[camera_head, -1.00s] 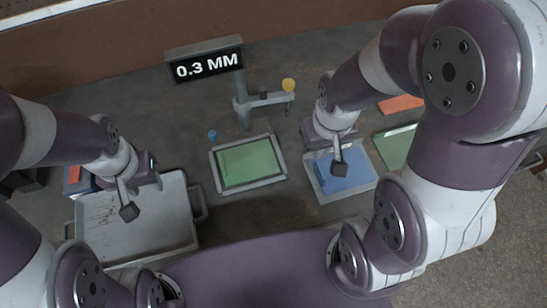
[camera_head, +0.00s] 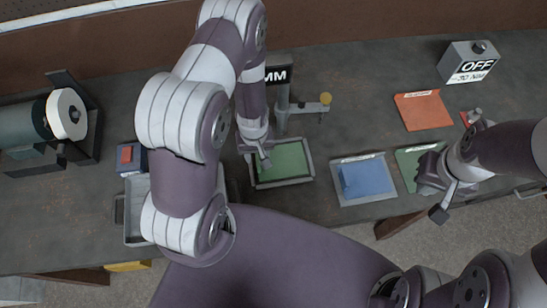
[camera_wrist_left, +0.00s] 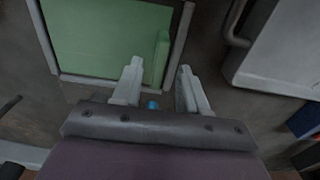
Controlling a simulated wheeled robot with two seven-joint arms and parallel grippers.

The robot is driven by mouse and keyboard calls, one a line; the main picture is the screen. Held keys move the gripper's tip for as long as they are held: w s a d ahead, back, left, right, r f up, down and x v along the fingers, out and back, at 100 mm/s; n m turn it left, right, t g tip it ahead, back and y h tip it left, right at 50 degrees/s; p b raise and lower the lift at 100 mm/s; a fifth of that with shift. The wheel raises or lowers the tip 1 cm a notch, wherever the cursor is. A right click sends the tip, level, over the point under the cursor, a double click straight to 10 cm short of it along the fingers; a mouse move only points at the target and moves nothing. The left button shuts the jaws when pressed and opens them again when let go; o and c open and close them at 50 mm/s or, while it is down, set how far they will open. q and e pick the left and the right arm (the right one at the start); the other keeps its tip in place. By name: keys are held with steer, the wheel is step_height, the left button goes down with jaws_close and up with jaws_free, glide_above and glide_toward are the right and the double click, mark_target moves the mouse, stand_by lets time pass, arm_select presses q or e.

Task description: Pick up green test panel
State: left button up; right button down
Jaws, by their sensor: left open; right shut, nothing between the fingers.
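The green test panel (camera_head: 285,158) lies flat in a grey-rimmed frame near the middle of the bench. In the left wrist view the panel (camera_wrist_left: 100,35) has a raised green strip (camera_wrist_left: 162,52) along one side. My left gripper (camera_head: 252,150) is over the panel's left edge, its fingers mostly hidden in the head view. In the left wrist view the open gripper (camera_wrist_left: 158,78) has its fingers apart towards the strip, nothing held. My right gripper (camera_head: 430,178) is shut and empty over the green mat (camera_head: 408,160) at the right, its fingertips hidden.
A gauge stand (camera_head: 283,108) with a yellow knob is just behind the panel's frame. A blue panel (camera_head: 368,178) lies to its right, with an orange mat (camera_head: 424,110) behind. A grey tray (camera_head: 134,225) is at the left, partly behind my arm. A small teal piece (camera_wrist_left: 152,104) is near the fingers.

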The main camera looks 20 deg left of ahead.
arm_select(q)
step_height(320, 180, down, 2)
steer(key=shift+w+d+f, duration=0.1)
jaws_close()
